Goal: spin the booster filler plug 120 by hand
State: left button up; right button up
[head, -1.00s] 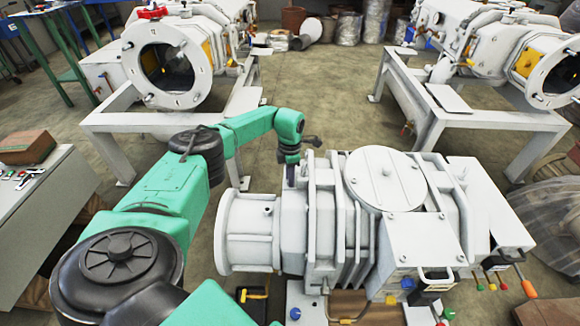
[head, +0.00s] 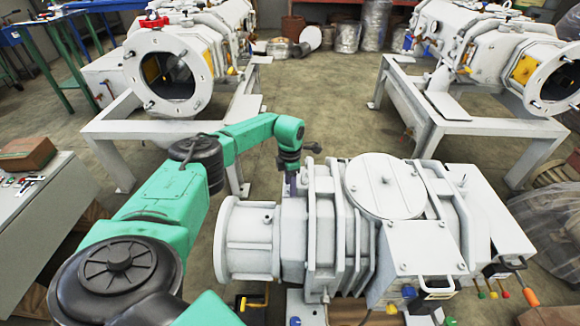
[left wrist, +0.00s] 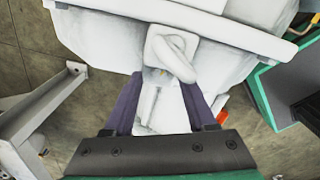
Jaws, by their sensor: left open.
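A white pump unit (head: 415,245) with a round lid stands in front of me in the head view. My left gripper (head: 291,184) is at its far left side, and only a bit of a purple finger shows there. In the left wrist view my left gripper (left wrist: 158,84) is open, its two purple fingers apart. Just beyond the fingertips is a white rounded knob on a square base (left wrist: 172,58), which looks like the filler plug. A white bar-like part shows between the fingers. I cannot tell whether the fingers touch anything. My right gripper is not in view.
Two similar white machines on frames stand behind, one at the left (head: 170,68) and one at the right (head: 545,78). A grey bench (head: 45,220) with a brown box (head: 27,154) is at the left. Open floor (head: 320,95) lies between the frames.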

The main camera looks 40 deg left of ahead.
pick_arm(q)
notch_tip(320, 180, up, 14)
jog(key=p, duration=0.3)
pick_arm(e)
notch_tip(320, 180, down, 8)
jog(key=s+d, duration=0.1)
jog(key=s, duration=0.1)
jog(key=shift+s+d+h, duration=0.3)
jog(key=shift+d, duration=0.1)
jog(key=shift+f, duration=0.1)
